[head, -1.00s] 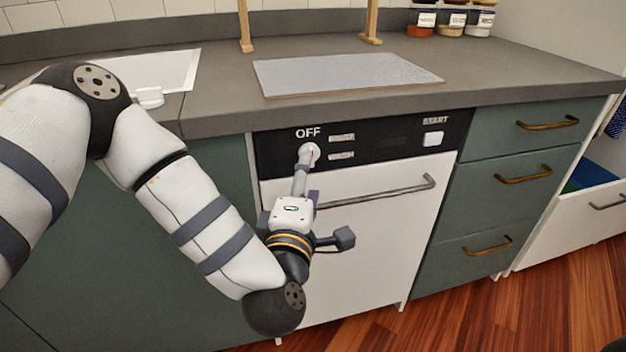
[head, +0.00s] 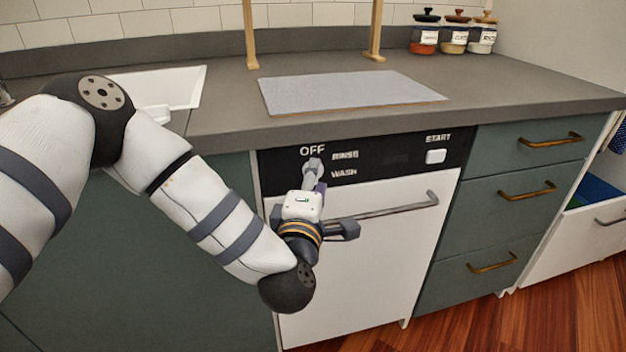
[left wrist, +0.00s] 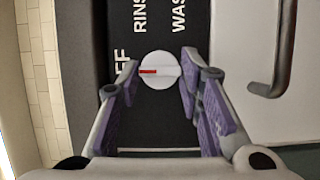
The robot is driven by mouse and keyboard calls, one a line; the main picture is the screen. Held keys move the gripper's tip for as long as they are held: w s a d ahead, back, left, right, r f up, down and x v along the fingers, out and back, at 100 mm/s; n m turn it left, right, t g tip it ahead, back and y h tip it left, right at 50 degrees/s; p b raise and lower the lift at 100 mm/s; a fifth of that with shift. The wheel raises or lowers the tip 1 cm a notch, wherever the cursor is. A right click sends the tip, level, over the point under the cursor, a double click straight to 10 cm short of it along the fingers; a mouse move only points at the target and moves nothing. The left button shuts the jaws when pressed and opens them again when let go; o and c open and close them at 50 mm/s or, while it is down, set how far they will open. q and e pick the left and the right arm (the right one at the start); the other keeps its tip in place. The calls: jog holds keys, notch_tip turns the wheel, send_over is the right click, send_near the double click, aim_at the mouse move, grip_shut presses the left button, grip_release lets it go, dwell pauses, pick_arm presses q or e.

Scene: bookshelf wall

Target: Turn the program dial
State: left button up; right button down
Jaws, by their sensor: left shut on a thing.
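The program dial (left wrist: 158,70) is a round white knob with a red mark, on the black control panel of a white appliance. In the left wrist view the mark points left, toward the partly covered OFF label. The labels RINSE and WASH are printed above the dial there. My left gripper (head: 313,167) is at the panel just under OFF; its fingers are on both sides of the dial and shut on it. In the head view the fingers mostly hide the dial. My right gripper is not in view.
A white START button (head: 436,156) is at the panel's right. The appliance's grey door handle (head: 385,207) runs just below and right of my left gripper. The countertop (head: 520,88) overhangs the panel. Green drawers (head: 520,195) stand to the right.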

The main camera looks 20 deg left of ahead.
pick_arm(q)
jog(key=shift+w+d+r+m+g+y+p, duration=0.1)
jog(key=shift+r+m+g+y+p, duration=0.15)
jog(key=shift+m+g+p, duration=0.9)
jog(key=shift+w+d+r+m+g+y+p, duration=0.1)
jog(key=shift+m+g+y+p, duration=0.2)
jog(key=shift+m+p, duration=1.5)
jog(key=shift+r+m+g+y+p, duration=0.25)
jog(key=shift+m+g+p, duration=0.5)
jog(key=shift+m+p, duration=0.75)
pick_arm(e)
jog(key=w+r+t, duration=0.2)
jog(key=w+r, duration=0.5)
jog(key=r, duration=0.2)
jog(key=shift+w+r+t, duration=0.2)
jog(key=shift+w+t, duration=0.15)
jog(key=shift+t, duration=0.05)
pick_arm(q)
jog(key=shift+f+m, duration=0.15)
jog(key=shift+m, duration=0.1)
jog(key=o, duration=1.2)
jog(key=shift+c, duration=0.2)
jog(key=shift+s, duration=0.15)
